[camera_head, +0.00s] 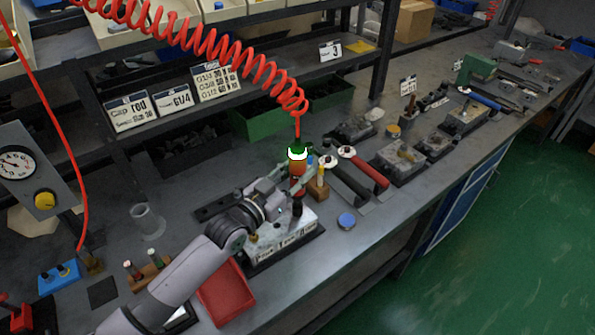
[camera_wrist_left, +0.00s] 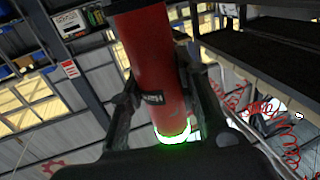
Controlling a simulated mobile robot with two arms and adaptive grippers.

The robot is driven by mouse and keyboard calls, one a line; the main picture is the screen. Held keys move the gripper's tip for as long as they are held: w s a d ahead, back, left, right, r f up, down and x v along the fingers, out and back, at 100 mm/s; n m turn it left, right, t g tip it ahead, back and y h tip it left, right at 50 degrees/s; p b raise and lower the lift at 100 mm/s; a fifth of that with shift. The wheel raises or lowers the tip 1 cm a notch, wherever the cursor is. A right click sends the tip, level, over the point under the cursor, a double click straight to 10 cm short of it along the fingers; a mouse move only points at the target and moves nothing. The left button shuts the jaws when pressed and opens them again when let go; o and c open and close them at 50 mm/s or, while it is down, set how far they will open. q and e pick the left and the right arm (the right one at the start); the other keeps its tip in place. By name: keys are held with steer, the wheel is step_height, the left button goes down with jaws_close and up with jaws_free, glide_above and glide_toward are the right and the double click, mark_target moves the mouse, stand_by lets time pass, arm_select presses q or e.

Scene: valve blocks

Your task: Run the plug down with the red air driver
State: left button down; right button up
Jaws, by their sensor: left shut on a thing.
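The red air driver (camera_head: 297,168) stands about upright over the valve block (camera_head: 292,232), with a bright green and white ring near its top. The coiled red hose (camera_head: 225,52) comes down to it. My left gripper (camera_head: 290,188) is shut on the driver from the left. In the left wrist view the driver (camera_wrist_left: 150,65) is a red cylinder between the two fingers (camera_wrist_left: 163,100), with its ring glowing green. The driver's lower end is dark and close above the block. I cannot tell the plug apart there, or whether the driver touches it. My right gripper is out of view.
A red tray (camera_head: 224,293) lies left of the block. A clear cup (camera_head: 147,220) stands at the left. More blocks (camera_head: 400,158) line the bench farther right.

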mark_target(292, 149)
arm_select(q)
steer(key=shift+w+r+p, duration=0.1)
steer(key=shift+r+p, duration=0.3)
steer(key=shift+p, duration=0.05)
steer(key=shift+r, duration=0.4)
step_height(292, 149, up, 6)
steer(key=p, duration=0.6)
steer(key=shift+r, duration=0.2)
steer(key=shift+f, duration=0.1)
steer(key=shift+a, duration=0.1)
